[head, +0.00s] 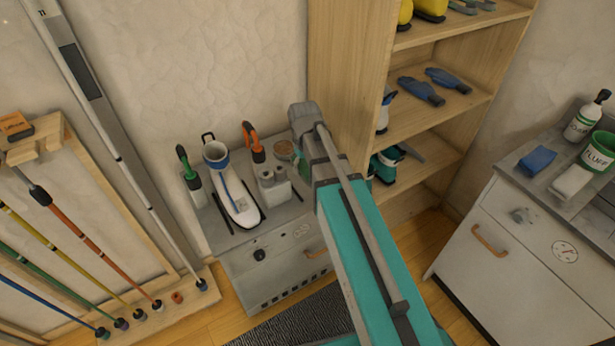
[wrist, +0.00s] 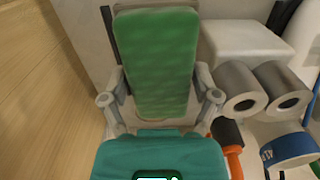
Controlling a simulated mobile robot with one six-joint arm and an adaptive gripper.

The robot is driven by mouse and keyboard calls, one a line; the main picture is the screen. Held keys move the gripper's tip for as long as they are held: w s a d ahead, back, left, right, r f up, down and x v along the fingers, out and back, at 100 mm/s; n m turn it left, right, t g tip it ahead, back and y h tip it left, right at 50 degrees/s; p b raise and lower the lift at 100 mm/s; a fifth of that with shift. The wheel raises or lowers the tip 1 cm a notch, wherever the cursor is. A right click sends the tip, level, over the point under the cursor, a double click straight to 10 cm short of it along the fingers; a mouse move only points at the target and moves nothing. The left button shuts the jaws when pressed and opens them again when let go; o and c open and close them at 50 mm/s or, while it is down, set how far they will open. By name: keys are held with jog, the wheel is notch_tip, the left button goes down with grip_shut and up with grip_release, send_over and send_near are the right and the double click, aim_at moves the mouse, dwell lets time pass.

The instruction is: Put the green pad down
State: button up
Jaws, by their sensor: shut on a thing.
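The green pad (wrist: 155,65), a long block with a rounded outline, stands out between the two grey fingers of my gripper (wrist: 160,97) in the wrist view. My gripper is shut on it, with a finger at each side. The pad is over the pale bench top, close to the wooden panel at the left. I cannot tell whether its far end touches anything. The wax bench (head: 235,240) is a grey-topped cabinet beside the shelf.
On the bench stand a white ski boot (head: 240,205), a green-handled tool (head: 185,165), an orange-handled tool (head: 252,140) and two grey cylinders (wrist: 240,85). A wooden shelf (head: 345,60) rises beside the bench. A second cabinet (head: 510,245) is at the right, and poles lean at the left.

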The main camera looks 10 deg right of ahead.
jog(key=w+f+b, duration=0.2)
jog(key=w+d+f+b, duration=0.1)
jog(key=w+f+b, duration=0.1)
jog(key=f, duration=0.1)
jog(key=shift+w+d+f+b, duration=0.15)
jog(key=shift+w+f+b, duration=0.05)
jog(key=shift+w+b, duration=0.2)
jog(key=shift+w+f+b, duration=0.35)
jog(key=shift+f+b, duration=0.15)
jog(key=shift+f, duration=0.05)
jog(key=shift+d+f+b, duration=0.1)
jog(key=shift+f+b, duration=1.35)
jog(key=shift+b, duration=0.05)
jog(key=shift+f, duration=0.1)
jog(key=o, duration=0.8)
notch_tip(320, 180, up, 12)
jog(key=p, duration=1.2)
jog(key=shift+w, duration=0.15)
